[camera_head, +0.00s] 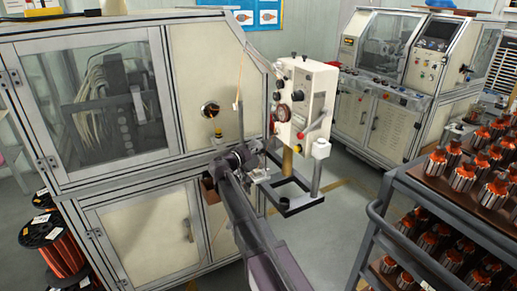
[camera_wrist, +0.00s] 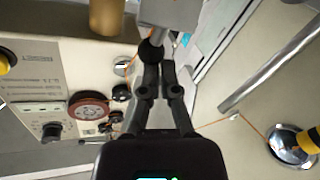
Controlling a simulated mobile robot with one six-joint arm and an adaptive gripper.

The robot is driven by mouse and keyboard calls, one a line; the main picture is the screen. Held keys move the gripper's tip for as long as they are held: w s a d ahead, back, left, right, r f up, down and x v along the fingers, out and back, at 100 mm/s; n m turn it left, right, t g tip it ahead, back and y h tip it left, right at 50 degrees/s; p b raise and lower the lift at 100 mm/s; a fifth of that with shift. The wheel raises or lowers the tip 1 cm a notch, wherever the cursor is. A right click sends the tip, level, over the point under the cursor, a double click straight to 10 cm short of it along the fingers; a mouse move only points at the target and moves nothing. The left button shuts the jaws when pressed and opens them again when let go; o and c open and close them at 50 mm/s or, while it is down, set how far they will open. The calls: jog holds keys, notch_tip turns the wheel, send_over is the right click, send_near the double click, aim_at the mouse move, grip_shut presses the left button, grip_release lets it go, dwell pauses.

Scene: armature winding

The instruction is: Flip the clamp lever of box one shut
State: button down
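My gripper (camera_wrist: 160,68) points up the wrist view with its two black fingers close together at the tips. A round black knob (camera_wrist: 151,52) sits at the left fingertip, just below a grey metal block (camera_wrist: 168,12). I cannot tell whether the knob is touched, or whether it belongs to the clamp lever. In the head view my gripper (camera_head: 258,172) is by the small metal fixture in front of the winding machine (camera_head: 190,85). The clamp lever and box one cannot be made out clearly there, as my arm hides part of the area.
A white control box (camera_head: 305,105) with knobs hangs right of my gripper, above a black frame stand (camera_head: 292,202). A rack (camera_head: 385,190) full of armatures stands at right. Copper wire spools (camera_head: 52,240) stand at lower left. A shiny round wire guide (camera_wrist: 292,145) shows in the wrist view.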

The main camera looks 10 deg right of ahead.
jog(key=shift+a, duration=0.1)
dwell(0.6)
jog(key=r+p+v, duration=0.1)
jog(key=r+v, duration=0.1)
jog(key=v, duration=0.8)
jog(key=shift+p, duration=0.3)
jog(key=shift+w, duration=0.1)
jog(key=shift+f, duration=0.1)
